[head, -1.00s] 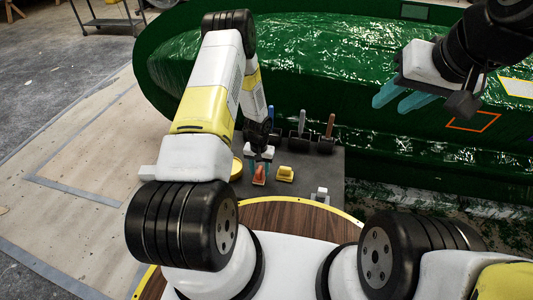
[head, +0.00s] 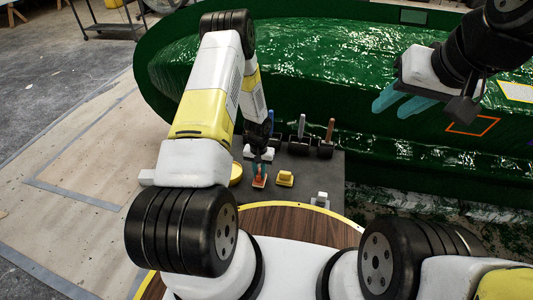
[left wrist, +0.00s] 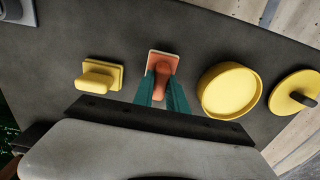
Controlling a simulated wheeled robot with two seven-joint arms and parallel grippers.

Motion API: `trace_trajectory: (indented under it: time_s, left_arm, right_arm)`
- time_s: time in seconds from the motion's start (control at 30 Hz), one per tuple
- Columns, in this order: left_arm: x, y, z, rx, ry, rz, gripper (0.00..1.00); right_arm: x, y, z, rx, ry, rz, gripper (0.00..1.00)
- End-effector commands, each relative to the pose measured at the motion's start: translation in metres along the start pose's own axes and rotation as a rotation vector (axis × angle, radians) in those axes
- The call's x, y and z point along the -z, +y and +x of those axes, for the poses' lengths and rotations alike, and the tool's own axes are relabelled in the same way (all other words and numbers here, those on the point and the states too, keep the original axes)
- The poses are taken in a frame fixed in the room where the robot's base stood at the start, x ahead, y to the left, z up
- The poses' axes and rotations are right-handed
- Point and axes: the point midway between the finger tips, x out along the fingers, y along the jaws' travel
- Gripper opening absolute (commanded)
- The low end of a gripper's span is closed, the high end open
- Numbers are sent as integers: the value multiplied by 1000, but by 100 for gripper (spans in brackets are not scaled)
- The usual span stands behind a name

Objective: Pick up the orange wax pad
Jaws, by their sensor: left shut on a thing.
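The orange wax pad (left wrist: 163,62) lies on the dark grey tray in the left wrist view, with its handle between my left gripper's teal fingers. It also shows in the head view (head: 259,183). My left gripper (left wrist: 162,98) is shut on the pad's handle. In the head view, my left gripper (head: 261,168) points down at the pad from above. My right gripper (head: 396,105) is up at the right over the green hull, with its teal fingers apart and nothing seen between them.
A yellow pad (head: 285,178) sits right beside the orange one. A round yellow dish (left wrist: 230,90) and a yellow lid (left wrist: 296,94) are on the other side. Rollers (head: 300,143) stand at the tray's back, near the green hull (head: 280,80).

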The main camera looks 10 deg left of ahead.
Motion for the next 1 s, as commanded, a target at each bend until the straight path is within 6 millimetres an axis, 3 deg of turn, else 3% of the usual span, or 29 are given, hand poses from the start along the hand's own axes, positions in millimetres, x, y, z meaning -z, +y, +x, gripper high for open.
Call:
trace_trajectory:
  time_s: [0.17, 0.7, 1.0]
  left_arm:
    - [0, 1, -26, -1, 3, 1, 0]
    - [-93, 94, -34, 1, -2, 5, 0]
    - [-112, 113, -37, 0, 0, 0, 0]
  right_arm:
    - [0, 0, 0, 0, 0, 0, 36]
    - [0, 0, 0, 0, 0, 0, 36]
    - [0, 0, 0, 0, 0, 0, 36]
